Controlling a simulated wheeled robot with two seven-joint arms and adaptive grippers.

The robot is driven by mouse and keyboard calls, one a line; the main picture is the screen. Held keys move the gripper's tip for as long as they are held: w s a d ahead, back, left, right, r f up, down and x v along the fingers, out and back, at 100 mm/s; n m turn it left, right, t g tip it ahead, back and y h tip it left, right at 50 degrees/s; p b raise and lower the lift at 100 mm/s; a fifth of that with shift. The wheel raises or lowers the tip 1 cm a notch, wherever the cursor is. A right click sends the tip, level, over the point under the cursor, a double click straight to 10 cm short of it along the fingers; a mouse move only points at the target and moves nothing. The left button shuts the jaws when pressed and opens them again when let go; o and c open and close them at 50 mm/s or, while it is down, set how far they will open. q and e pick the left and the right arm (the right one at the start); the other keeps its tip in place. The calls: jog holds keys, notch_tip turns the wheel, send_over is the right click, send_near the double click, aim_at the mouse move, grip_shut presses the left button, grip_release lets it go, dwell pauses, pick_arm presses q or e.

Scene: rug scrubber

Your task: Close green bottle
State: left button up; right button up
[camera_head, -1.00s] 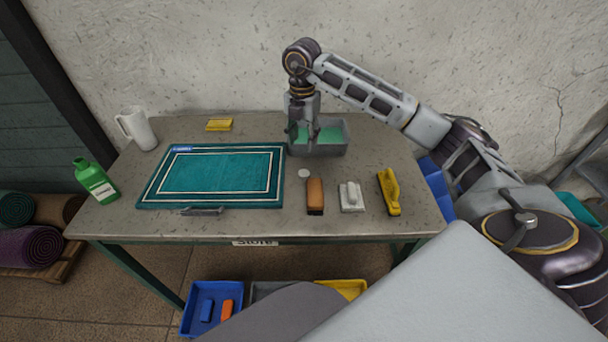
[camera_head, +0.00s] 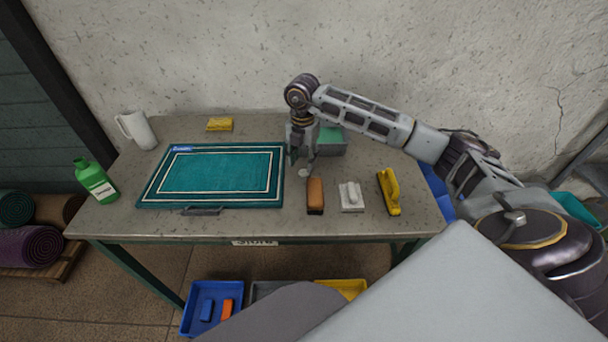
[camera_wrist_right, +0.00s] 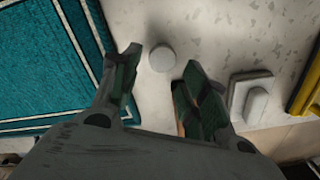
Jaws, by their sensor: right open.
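The green bottle (camera_head: 95,180) with a white label stands upright at the table's left end. Its top looks green, and no white cap shows on it. A small round white cap (camera_head: 304,173) lies on the table just right of the teal rug. My right gripper (camera_head: 301,164) is open and points down close over the cap. In the right wrist view the cap (camera_wrist_right: 163,58) shows between the two spread fingertips (camera_wrist_right: 162,60), with nothing held. My left gripper is not in view.
The teal rug (camera_head: 220,172) lies left of the gripper. A brown brush (camera_head: 315,195), a white scrubber (camera_head: 351,197) and a yellow brush (camera_head: 389,191) lie to the right.

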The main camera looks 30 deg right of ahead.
aim_at(304, 173)
jog(key=shift+s+d+f, duration=0.1)
jog(key=shift+f, duration=2.5)
jog(key=c, duration=0.4)
